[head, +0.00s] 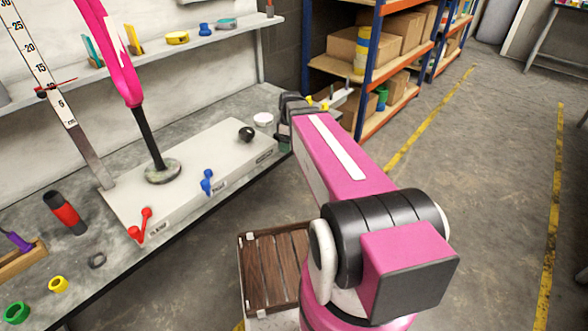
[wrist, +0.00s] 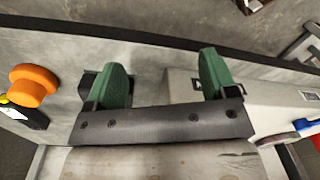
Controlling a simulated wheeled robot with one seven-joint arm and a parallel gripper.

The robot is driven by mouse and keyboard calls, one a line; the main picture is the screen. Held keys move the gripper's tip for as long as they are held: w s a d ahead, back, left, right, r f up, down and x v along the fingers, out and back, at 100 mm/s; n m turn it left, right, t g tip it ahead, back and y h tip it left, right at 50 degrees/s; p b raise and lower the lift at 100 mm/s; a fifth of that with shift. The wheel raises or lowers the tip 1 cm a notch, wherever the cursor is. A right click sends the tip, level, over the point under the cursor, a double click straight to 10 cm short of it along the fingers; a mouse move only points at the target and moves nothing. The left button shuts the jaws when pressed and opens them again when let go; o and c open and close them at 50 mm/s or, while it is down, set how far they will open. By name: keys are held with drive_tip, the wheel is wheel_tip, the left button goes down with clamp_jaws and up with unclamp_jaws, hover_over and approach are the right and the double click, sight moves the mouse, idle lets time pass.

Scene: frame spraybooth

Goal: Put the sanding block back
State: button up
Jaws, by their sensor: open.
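I cannot pick out the sanding block for certain in either view. A pale brown, worn surface (wrist: 160,163) fills the bottom middle of the wrist view, below the dark gripper bar; I cannot tell what it is.
A pale box with red and blue levers (head: 207,180) stands on the bench. A wall shelf (head: 190,44) holds several small items. An orange knob (wrist: 34,85) is left of my fingers. A slatted wooden tray (head: 254,272) is below the bench; open floor (head: 480,200) lies right.

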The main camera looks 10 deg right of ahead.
drive_tip(key=s+f+m, duration=0.5)
drive_tip(key=s+m, duration=0.5)
drive_tip(key=m, duration=0.1)
drive_tip(key=shift+s+a+m+h, duration=0.2)
drive_tip(key=shift+s+m+h, duration=0.1)
drive_tip(key=shift+s+m, duration=0.1)
idle(0.4)
